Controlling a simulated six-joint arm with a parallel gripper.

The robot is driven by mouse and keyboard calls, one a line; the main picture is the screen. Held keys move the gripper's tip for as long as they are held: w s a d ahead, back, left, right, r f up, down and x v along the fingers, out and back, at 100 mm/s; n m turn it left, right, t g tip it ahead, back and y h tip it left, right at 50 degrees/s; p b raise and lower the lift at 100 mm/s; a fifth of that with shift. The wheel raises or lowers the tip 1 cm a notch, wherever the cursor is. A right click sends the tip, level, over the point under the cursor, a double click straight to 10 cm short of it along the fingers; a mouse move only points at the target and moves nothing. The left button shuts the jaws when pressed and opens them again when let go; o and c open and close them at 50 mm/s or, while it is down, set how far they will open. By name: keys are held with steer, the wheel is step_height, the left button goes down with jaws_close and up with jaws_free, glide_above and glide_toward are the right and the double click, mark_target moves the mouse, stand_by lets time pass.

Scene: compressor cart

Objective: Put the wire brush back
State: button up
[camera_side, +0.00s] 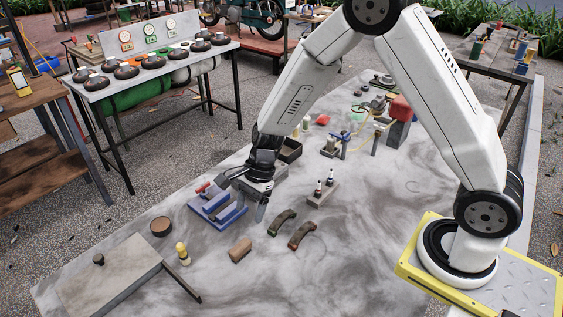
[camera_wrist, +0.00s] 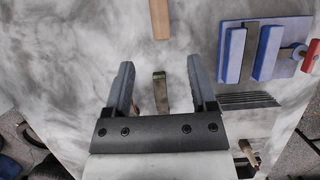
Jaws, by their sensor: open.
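My gripper (camera_side: 248,198) is open, low over the grey table beside the blue vise. Its two fingers (camera_wrist: 161,66) stand apart in the wrist view. Between them shows a narrow brown-grey piece with a greenish end (camera_wrist: 160,92). No contact with the fingers is visible. A tan wooden block (camera_side: 240,250) lies in front of the gripper. A tan piece (camera_wrist: 159,18), probably that block, shows beyond the fingertips in the wrist view.
The blue vise (camera_side: 220,212) with a red handle stands close by; it is at right in the wrist view (camera_wrist: 235,55). Two curved brown pieces (camera_side: 282,222) (camera_side: 302,235) and a small grey holder (camera_side: 322,193) lie to the right. A dark open box (camera_side: 289,150) stands behind.

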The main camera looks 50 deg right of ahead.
steer(key=s+d+r+n+t+h, duration=0.1)
steer(key=s+d+r+n, duration=0.3)
steer(key=n, duration=0.5)
steer(key=s+d+r+n+t+h, duration=0.1)
steer(key=s+d+r+n+h, duration=0.2)
steer(key=s+n, duration=0.6)
step_height(320, 180, up, 2)
steer(key=shift+d+t+h, duration=0.3)
steer(key=shift+d, duration=0.9)
